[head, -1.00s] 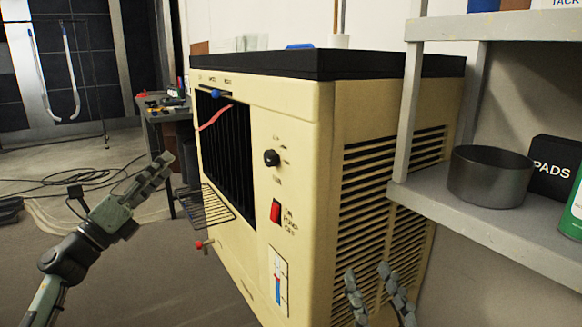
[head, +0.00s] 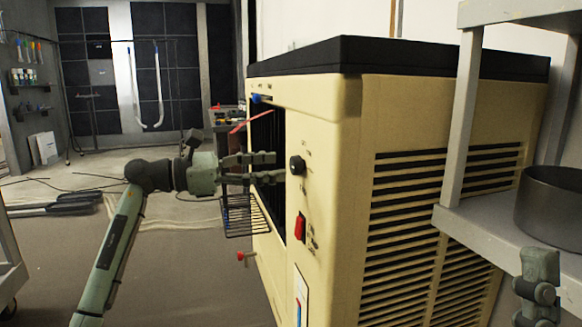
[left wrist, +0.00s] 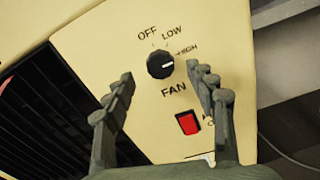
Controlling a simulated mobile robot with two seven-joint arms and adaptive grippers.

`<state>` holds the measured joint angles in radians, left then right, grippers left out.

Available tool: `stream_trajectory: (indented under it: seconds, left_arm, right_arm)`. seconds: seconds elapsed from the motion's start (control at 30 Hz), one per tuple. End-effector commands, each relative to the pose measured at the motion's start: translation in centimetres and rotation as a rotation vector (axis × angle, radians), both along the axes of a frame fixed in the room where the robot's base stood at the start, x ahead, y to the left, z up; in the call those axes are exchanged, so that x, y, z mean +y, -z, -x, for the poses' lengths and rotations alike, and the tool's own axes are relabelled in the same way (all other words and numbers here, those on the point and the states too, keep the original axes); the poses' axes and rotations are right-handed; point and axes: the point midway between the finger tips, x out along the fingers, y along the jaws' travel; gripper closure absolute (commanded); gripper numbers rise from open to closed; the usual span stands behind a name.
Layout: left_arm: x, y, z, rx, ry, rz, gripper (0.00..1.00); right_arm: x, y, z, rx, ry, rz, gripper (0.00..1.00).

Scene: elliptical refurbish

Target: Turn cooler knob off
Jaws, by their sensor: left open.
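The cooler (head: 330,130) is a large cream box with a black top. Its round black fan knob (head: 297,165) is on the front panel. In the left wrist view the knob (left wrist: 160,64) has a white mark pointing right, toward HIGH; OFF is printed at its upper left. My left gripper (head: 277,167) is open, just in front of the panel. In the left wrist view its fingertips (left wrist: 159,72) stand either side of the knob with gaps, apparently not touching it. A part of my right gripper (head: 538,288) shows at the lower right; its fingers are not clear.
A red switch (head: 300,228) is below the knob. A grey shelf (head: 490,222) with a dark pot (head: 555,205) stands close on the right.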

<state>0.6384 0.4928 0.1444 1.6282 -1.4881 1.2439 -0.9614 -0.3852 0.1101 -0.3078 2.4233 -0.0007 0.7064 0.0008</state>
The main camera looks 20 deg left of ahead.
Motion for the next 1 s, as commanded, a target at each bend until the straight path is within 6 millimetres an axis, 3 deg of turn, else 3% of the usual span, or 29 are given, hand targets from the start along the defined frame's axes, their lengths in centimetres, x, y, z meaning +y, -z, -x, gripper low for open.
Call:
stream_trajectory:
  seconds: [0.23,0.6,1.0]
  left_arm:
    - [-2.9,0.0,-1.9,0.000,0.002,0.003,0.44]
    - [-3.5,0.0,-2.4,0.000,-0.001,0.003,0.44]
    - [-3.5,0.0,-2.3,0.000,-0.001,0.003,0.92]
  right_arm:
    - [-0.1,0.0,0.1,-0.011,0.001,-0.003,0.60]
    - [-0.1,0.0,0.2,-0.012,0.001,-0.004,0.60]
    - [-0.1,0.0,0.2,-0.012,0.001,-0.004,0.60]
